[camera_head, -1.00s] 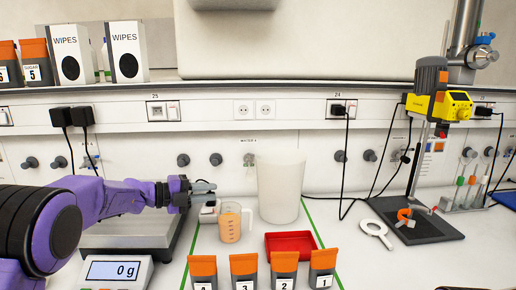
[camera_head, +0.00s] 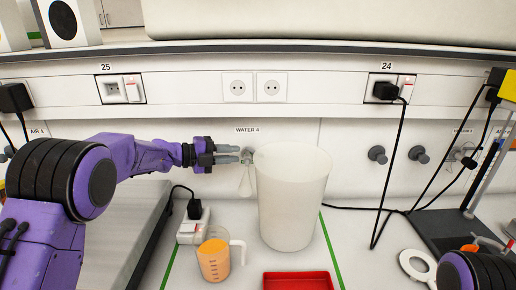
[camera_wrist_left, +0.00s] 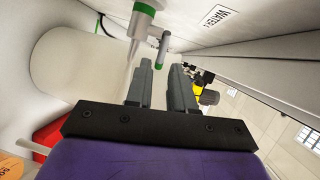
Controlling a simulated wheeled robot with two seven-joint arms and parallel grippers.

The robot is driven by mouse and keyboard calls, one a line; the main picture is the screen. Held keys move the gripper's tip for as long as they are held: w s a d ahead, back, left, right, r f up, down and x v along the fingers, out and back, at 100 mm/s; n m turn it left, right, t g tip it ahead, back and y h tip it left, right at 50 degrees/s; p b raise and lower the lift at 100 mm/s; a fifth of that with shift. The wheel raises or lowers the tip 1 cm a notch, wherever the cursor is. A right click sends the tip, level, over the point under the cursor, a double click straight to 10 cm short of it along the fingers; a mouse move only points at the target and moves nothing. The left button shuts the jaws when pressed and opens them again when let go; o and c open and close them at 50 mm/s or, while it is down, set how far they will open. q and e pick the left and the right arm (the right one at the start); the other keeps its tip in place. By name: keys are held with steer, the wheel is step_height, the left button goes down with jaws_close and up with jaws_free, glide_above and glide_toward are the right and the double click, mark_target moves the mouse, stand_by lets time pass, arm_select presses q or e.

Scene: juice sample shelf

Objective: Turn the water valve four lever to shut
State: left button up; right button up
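The WATER 4 valve (camera_head: 247,156) is on the back wall under its label, partly hidden by my left gripper and the large translucent container. In the left wrist view, the valve (camera_wrist_left: 145,8) has a white body with a green ring. Its short grey lever (camera_wrist_left: 163,48) has a green end and points toward the gap between my fingers. A clear, pale shape, perhaps water or a spout (camera_head: 245,183), hangs below the valve. My left gripper (camera_head: 238,155) is open and empty, its fingertips close to the lever; contact is unclear. My right gripper is not in view.
The translucent container (camera_head: 290,205) stands right of the valve. An orange-filled measuring jug (camera_head: 214,258), a red tray (camera_head: 298,281) and a white power strip (camera_head: 192,228) are in front. A scale (camera_head: 115,225) lies under my left arm. Black cables hang at right.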

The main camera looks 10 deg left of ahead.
mark_target(254, 153)
arm_select(q)
steer(key=p+x, duration=0.3)
steer(key=x, duration=0.5)
steer(key=shift+d+r, duration=0.15)
steer(key=shift+d, duration=0.1)
steer(key=shift+s+r, duration=0.15)
steer(key=shift+s, duration=0.2)
jaws_close()
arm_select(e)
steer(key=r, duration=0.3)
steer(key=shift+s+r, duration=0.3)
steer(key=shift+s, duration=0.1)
